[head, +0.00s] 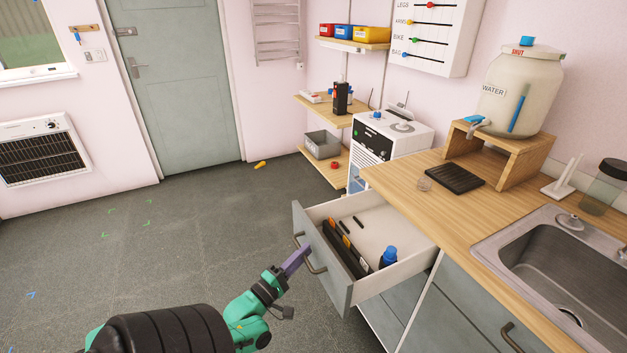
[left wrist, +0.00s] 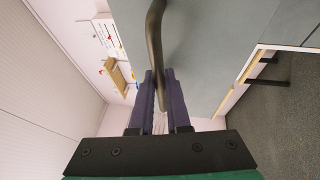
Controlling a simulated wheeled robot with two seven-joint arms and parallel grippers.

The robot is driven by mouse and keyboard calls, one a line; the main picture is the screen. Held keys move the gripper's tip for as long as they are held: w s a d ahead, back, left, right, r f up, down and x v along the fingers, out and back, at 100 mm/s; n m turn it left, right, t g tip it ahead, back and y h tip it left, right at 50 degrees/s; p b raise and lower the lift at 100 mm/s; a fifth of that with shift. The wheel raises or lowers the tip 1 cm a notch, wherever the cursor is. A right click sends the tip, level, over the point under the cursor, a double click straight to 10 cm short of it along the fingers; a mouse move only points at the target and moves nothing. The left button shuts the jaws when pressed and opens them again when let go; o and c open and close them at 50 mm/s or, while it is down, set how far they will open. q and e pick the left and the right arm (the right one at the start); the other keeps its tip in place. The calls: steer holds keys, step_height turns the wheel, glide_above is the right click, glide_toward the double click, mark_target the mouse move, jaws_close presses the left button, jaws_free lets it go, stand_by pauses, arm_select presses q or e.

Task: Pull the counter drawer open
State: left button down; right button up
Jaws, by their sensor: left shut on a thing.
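The counter drawer (head: 352,302) stands pulled well out from under the wooden counter (head: 405,185). Its inside shows, with dark dividers, a blue-capped bottle (head: 388,257) and small dark items. The drawer's bar handle (head: 316,268) is on its grey front. My left gripper (head: 297,259) reaches the handle from the left. In the left wrist view, the purple fingers (left wrist: 161,92) are on either side of the handle (left wrist: 154,40), shut on it. My right gripper is not in view.
A sink (head: 550,265) and a water jar (head: 520,90) on a wooden stand are at the right. A lower cupboard with a handle (head: 512,338) is beside the drawer. Shelves (head: 322,110) stand behind. A small yellow thing (head: 260,164) lies on the otherwise mostly clear floor.

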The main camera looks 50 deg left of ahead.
arm_select(q)
steer(key=shift+s+a, duration=0.2)
steer(key=shift+s, duration=0.45)
steer(key=c, duration=1.2)
jaws_free()
steer(key=shift+o, duration=0.2)
steer(key=s+d+f+b, duration=0.1)
steer(key=s+f, duration=0.1)
steer(key=s, duration=1.2)
steer(key=shift+d+f, duration=0.25)
steer(key=shift+f, duration=0.1)
